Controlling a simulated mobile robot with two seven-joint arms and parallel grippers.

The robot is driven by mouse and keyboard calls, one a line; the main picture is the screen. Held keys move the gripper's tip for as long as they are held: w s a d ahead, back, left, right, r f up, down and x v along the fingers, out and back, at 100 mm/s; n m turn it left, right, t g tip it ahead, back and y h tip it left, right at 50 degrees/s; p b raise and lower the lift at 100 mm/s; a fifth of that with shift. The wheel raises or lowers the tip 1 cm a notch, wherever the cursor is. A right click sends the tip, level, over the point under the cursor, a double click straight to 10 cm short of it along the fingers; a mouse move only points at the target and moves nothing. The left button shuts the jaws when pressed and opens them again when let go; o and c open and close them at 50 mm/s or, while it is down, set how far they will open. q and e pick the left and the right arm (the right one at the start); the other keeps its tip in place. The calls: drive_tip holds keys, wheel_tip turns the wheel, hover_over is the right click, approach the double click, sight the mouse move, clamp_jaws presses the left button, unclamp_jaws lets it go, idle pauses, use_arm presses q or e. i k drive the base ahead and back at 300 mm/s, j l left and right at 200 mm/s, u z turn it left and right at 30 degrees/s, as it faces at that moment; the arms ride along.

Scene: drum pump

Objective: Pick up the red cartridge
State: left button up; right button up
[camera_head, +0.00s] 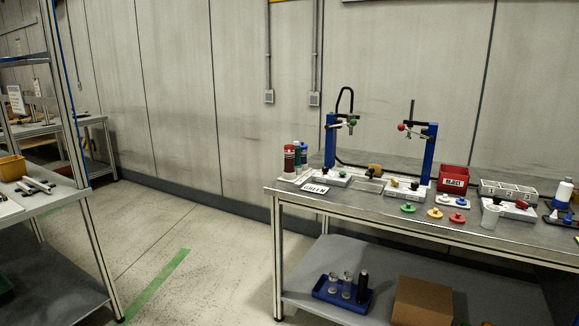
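A red cylinder (289,160), which looks like the red cartridge, stands upright at the far left end of the workbench (284,188). It has a pale base. Two other upright cylinders, a dark one (297,152) and a teal one (304,154), stand close behind and beside it, partly hidden. A small label on it is too small to read. Neither of my grippers shows in this view.
Two blue stands (330,140) (429,155) rise behind white trays. A red REJECT bin (454,178), coloured knobs (408,208), a clear cup (490,217) and a white bottle (563,193) stand to the right. A shelf rack (78,150) is at left; the floor between is clear.

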sight(288, 150)
drive_tip(key=i+j+z, duration=0.15)
drive_tip(key=i, duration=0.3)
drive_tip(key=i+z, duration=0.15)
drive_tip(key=i, duration=0.35)
drive_tip(key=i+j+z, duration=0.15)
drive_tip(key=i, duration=0.3)
drive_tip(key=j, duration=0.1)
